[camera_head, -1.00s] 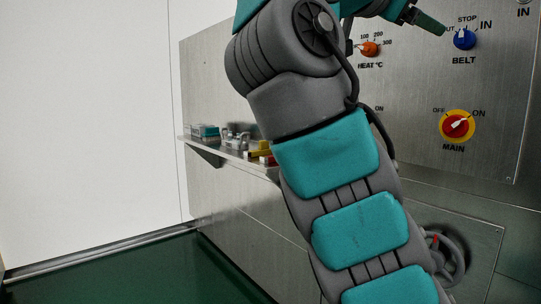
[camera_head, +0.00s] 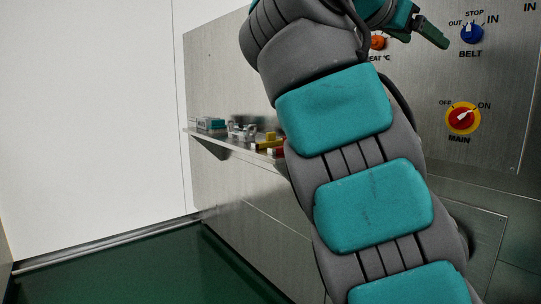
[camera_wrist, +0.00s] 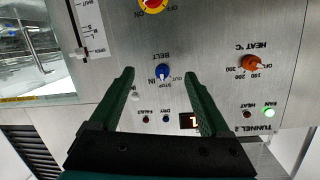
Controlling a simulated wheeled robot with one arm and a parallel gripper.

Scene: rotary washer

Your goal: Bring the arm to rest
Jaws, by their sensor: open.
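My gripper (camera_head: 432,32) is at the upper right in the head view, in front of the steel control panel (camera_head: 500,90). In the wrist view my gripper (camera_wrist: 160,75) is open, its two dark green fingers apart with nothing between them but the panel behind. The blue BELT knob (camera_head: 472,33) is just right of the gripper in the head view. It also shows between the fingers in the wrist view (camera_wrist: 163,73). My grey and teal arm rises across the middle of the head view and hides part of the panel.
A red and yellow MAIN switch (camera_head: 462,118) sits below the BELT knob. The orange HEAT knob (camera_wrist: 251,63) is right of the fingers in the wrist view. A green FAN lamp (camera_wrist: 269,112) is lit. A steel shelf (camera_head: 225,143) holding small items juts out left of my arm.

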